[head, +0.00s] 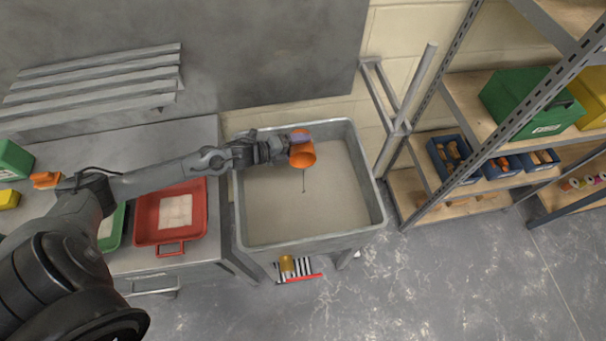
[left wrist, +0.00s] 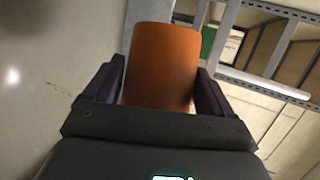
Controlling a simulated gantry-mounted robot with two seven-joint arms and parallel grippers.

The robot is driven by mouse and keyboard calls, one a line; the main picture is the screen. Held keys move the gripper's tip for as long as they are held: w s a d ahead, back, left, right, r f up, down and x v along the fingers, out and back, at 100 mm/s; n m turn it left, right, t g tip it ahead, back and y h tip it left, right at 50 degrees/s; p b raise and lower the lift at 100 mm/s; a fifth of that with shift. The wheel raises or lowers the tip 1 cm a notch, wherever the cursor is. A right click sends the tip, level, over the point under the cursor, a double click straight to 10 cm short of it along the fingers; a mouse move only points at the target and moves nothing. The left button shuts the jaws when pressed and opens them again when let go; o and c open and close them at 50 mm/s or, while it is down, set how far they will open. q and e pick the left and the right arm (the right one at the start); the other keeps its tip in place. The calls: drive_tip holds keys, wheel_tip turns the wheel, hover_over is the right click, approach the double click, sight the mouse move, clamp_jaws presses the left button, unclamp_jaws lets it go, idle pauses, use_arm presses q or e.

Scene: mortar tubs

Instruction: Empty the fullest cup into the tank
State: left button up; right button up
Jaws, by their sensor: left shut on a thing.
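An orange cup (head: 302,155) is held over the grey tank (head: 378,213) in the head view. The cup is tilted, and a thin dark stream hangs below its mouth toward the pale grey contents of the tank. My left gripper (head: 290,140) is shut on the cup. In the left wrist view the cup (left wrist: 162,65) sits between the two dark fingers (left wrist: 160,90). How much is left inside the cup cannot be seen. My right gripper is not in view.
A red tray (head: 144,215) with a pale slab and a green tray (head: 117,228) lie on the table left of the tank. Another orange object (head: 45,180) stands farther left. A shelf rack (head: 455,185) stands at the right.

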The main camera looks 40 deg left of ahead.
use_arm(q)
drive_tip(key=shift+s+r, duration=0.1)
drive_tip(key=shift+c, duration=0.8)
drive_tip(key=shift+r+m, duration=0.1)
drive_tip(key=shift+m, duration=0.2)
drive_tip(key=shift+s+d+r, duration=0.1)
drive_tip(key=shift+d, duration=0.05)
drive_tip(key=shift+r+m+y, duration=0.15)
drive_tip(key=shift+m+y, duration=0.15)
drive_tip(key=shift+s+d+t, duration=0.1)
drive_tip(key=shift+d+t, duration=0.05)
drive_tip(key=shift+t, duration=0.25)
